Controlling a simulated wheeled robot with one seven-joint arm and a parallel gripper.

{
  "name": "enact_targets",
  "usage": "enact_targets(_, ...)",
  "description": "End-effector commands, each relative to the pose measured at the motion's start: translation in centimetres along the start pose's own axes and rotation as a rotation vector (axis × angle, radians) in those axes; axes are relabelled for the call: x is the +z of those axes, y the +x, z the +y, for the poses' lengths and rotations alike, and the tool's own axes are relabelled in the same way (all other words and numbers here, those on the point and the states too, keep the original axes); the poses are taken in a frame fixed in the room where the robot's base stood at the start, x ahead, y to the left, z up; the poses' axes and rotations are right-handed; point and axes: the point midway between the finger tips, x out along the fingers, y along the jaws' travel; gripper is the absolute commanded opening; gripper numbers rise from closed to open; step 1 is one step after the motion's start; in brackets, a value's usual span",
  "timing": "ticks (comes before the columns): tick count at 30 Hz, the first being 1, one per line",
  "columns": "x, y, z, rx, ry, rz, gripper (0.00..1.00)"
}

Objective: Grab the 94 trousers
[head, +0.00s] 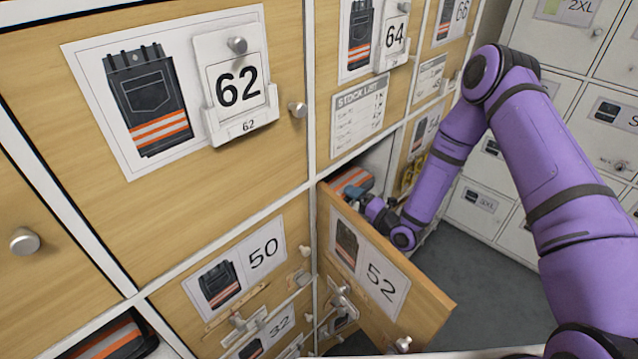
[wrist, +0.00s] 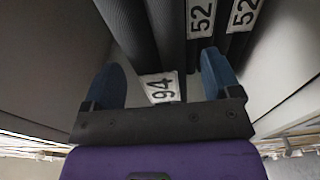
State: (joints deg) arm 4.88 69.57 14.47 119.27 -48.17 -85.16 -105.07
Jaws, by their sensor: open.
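The 94 trousers (wrist: 165,40) are a dark grey folded bundle with a white 94 tag (wrist: 161,88), in the wrist view. The tag lies between the two blue fingers of my gripper (wrist: 163,75). The fingers are apart, one to each side, and I see no grip. Two bundles tagged 52 (wrist: 201,18) (wrist: 243,14) stand close on the right, near the right finger. In the head view, my gripper (head: 361,194) is at the opening of the compartment behind the 52 door, by dark trousers with orange stripes (head: 350,182). Their tags cannot be read there.
The 52 door (head: 375,275) stands open towards me, below my forearm. Shut wooden doors 62 (head: 200,190) and 50 (head: 225,300) are on the left. Pale walls (wrist: 45,60) bound the compartment on both sides. White lockers (head: 490,165) stand at the right, with grey floor before them.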

Motion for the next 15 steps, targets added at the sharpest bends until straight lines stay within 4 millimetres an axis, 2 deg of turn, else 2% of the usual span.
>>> enact_targets(6,0.0,2.9,0.0,0.0,0.0,0.0,0.83)
enact_targets(14,0.1,3.3,0.0,0.0,0.0,-0.001,0.83)
enact_targets(15,0.1,3.3,0.0,0.0,0.0,-0.001,0.74)
